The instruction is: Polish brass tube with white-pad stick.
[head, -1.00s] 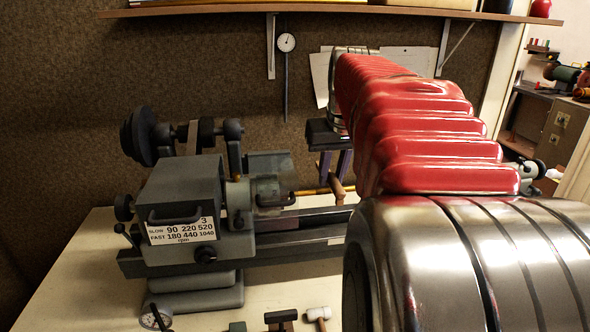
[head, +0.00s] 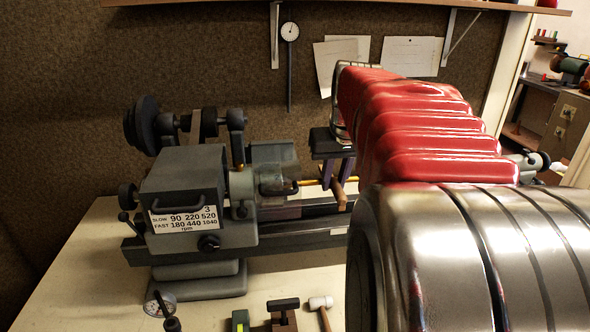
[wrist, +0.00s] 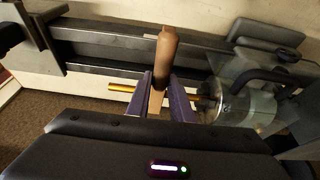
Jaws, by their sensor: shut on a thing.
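My gripper (wrist: 168,95), with two purple fingers, is shut on the stick (wrist: 166,55), gripping it below its brown wooden handle. The stick's far end and white pad are hidden behind my gripper body in the wrist view. The brass tube (wrist: 121,88) runs level behind the fingers and shows on both sides of them; its right end enters the lathe chuck. In the head view my gripper (head: 333,172) is beside the brass tube (head: 311,182), and the handle (head: 338,193) hangs below the fingers. I cannot tell whether the pad touches the tube.
The grey lathe (head: 188,190) stands on the pale bench (head: 85,280), its bed (head: 300,232) running under the tube. A white-headed mallet (head: 320,303), a dark hammer (head: 283,305) and a dial gauge (head: 160,303) lie at the front. My arm hides the right side.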

